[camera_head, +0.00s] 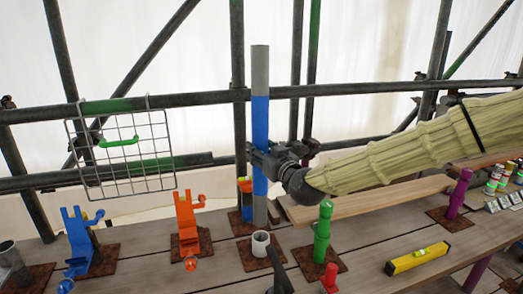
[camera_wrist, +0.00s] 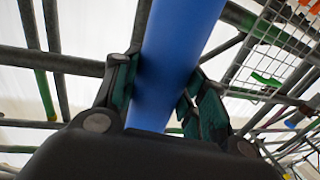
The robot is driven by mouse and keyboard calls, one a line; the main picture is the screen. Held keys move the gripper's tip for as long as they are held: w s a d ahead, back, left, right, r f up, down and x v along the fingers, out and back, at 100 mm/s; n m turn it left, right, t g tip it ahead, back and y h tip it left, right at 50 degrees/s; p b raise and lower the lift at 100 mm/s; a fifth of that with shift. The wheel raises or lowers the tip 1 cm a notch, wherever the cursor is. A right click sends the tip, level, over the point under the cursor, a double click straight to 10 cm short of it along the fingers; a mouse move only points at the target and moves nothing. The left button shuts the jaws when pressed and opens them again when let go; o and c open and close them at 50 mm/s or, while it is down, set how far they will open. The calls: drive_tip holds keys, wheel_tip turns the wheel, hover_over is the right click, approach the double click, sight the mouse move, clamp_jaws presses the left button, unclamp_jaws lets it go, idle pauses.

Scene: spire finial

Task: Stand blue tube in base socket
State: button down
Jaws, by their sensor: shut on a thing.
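The blue tube (camera_head: 260,110) is long and upright, with a blue middle and grey ends. My gripper (camera_head: 262,160) is shut on its blue middle. The wrist view also shows the blue tube (camera_wrist: 178,60) between the two finger pads (camera_wrist: 160,100). The tube's lower grey end comes down to just above or behind a short grey open-topped cup (camera_head: 261,244) on the planks, which looks like the base socket. I cannot tell whether the tube's end touches anything. A rust-brown plate (camera_head: 236,228) lies behind the cup.
A blue clamp (camera_head: 78,240), an orange clamp (camera_head: 187,225), a green post (camera_head: 322,232) and a purple post (camera_head: 459,195) stand on rust-brown plates. A yellow level (camera_head: 418,258) lies at right. Scaffold bars and a wire basket (camera_head: 125,150) are behind.

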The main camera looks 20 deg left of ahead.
sight(264, 190)
drive_tip(key=shift+d+r, duration=0.1)
drive_tip(key=shift+d, duration=0.05)
drive_tip(key=shift+f+b, duration=4.4)
drive_tip(key=shift+f, duration=1.8)
drive_tip(key=c, duration=0.7)
unclamp_jaws()
drive_tip(key=shift+s, duration=0.1)
drive_tip(key=shift+c, duration=0.2)
drive_tip(key=shift+o, duration=0.6)
drive_tip(key=shift+f, duration=0.25)
drive_tip(key=o, duration=0.5)
